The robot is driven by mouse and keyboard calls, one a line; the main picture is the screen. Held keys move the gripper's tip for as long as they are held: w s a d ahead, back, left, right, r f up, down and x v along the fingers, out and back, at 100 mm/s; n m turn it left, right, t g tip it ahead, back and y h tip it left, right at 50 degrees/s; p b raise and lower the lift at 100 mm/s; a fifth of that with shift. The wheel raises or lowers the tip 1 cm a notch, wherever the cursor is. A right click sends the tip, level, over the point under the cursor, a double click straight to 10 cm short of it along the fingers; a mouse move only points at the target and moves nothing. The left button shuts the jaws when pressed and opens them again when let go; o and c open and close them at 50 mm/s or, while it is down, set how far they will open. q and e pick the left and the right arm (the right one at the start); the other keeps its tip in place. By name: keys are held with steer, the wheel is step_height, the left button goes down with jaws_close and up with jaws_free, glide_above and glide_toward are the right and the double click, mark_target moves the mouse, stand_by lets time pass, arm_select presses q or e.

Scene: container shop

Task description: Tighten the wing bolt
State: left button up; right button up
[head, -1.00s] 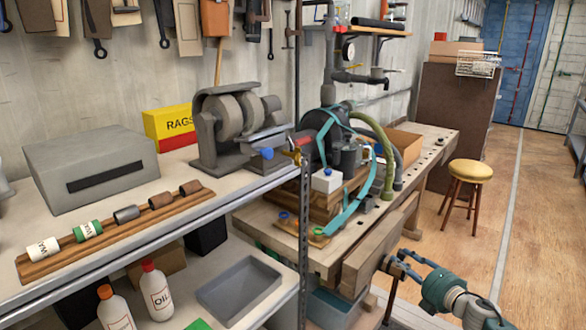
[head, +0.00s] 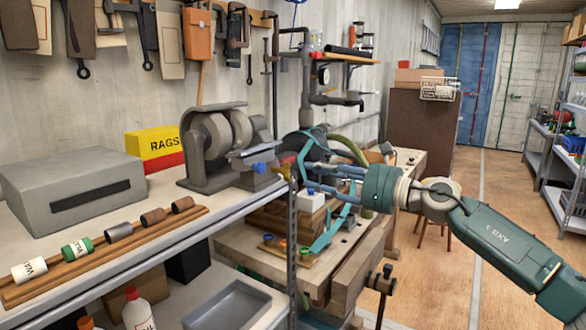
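I cannot make out a wing bolt for certain. A blue knob (head: 259,168) sits at the front of the grey bench grinder (head: 213,145). A small red-and-brass fitting (head: 284,170) shows just right of it, by the shelf post. My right gripper (head: 316,181) reaches in from the right, its fingers pointing left toward the dark machine with the teal strap (head: 327,232). The fingers look apart, with nothing seen between them. Whether they touch the machine is unclear. My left gripper is not in view.
The steel shelf (head: 150,240) and its upright post (head: 292,240) stand in front of the wooden workbench (head: 250,262). A white box with a blue cap (head: 310,200) sits by the machine. Open floor (head: 510,200) lies to the right.

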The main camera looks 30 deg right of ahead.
mark_target(292, 166)
steer(key=shift+w+a+r+p, duration=0.15)
steer(key=shift+w+r+p, duration=0.05)
steer(key=shift+w+p, duration=0.35)
steer(key=shift+w+a+r+p, duration=0.15)
steer(key=shift+w+p, duration=0.25)
steer(key=shift+w, duration=0.15)
steer(key=p+x, duration=0.2)
steer(key=x, duration=0.1)
steer(key=shift+s, duration=0.1)
steer(key=shift+w+a+f+p, duration=0.15)
steer(key=shift+w+a+p, duration=0.1)
steer(key=shift+w+p, duration=0.2)
steer(key=shift+w+a+f+p, duration=0.2)
steer(key=shift+w+p, duration=0.1)
steer(key=shift+w, duration=0.15)
jaws_close()
